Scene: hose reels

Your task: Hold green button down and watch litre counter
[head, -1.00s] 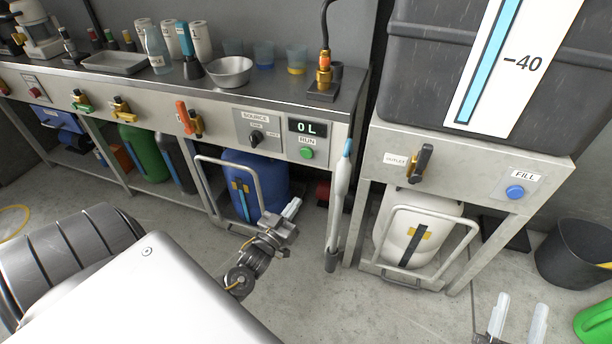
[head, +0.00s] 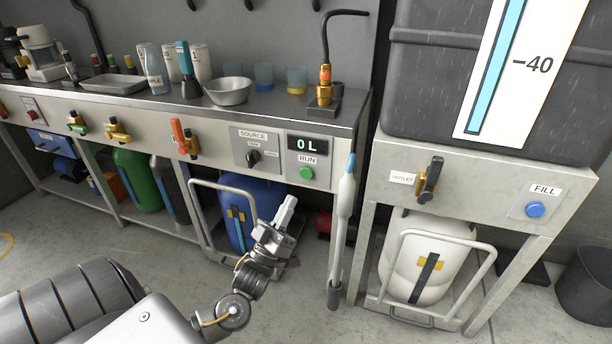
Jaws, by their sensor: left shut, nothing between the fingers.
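The green button (head: 307,173) sits under the RUN label on the front panel of the bench. The litre counter (head: 308,145) is just above it and reads 0 L. My left gripper (head: 287,205) is shut and empty. It is in front of the bench, lower and a little left of the green button in the picture, apart from it, with its fingers pointing up. My right gripper is out of the picture.
A SOURCE selector knob (head: 254,157) is left of the button. A grey-white wand (head: 343,210) hangs at the bench's right end. A blue drum (head: 254,200) stands below. A FILL button (head: 535,209) is blue, on the right stand.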

